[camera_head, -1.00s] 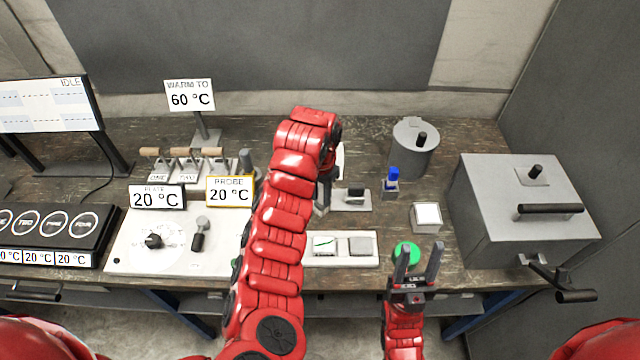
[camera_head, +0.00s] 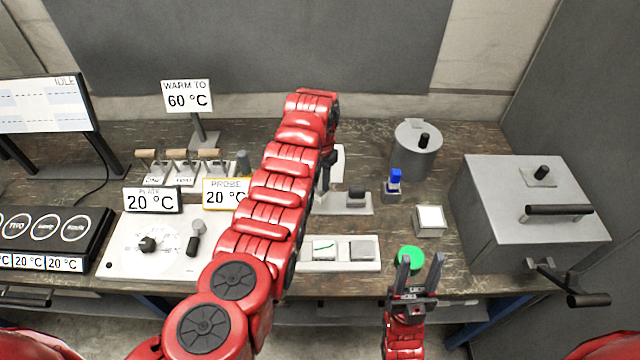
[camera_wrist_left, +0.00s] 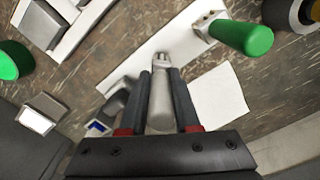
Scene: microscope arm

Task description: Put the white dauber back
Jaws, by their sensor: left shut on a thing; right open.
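The white dauber (camera_wrist_left: 160,104) shows in the left wrist view as a pale round handle between the fingers of my left gripper (camera_wrist_left: 161,82), which is shut on it. Its far end meets a small metal clip on a white rack (camera_wrist_left: 128,72); I cannot tell whether it is seated there. A green-handled dauber (camera_wrist_left: 243,37) sits at the rack's other end. In the head view my left gripper (camera_head: 324,183) is partly hidden by its own arm, which also hides the dauber and most of the rack.
A white sheet (camera_wrist_left: 220,95) lies beside the rack. A two-tile tray (camera_head: 343,265), green disc (camera_head: 411,258) and grey box (camera_head: 530,205) are nearer the front and right.

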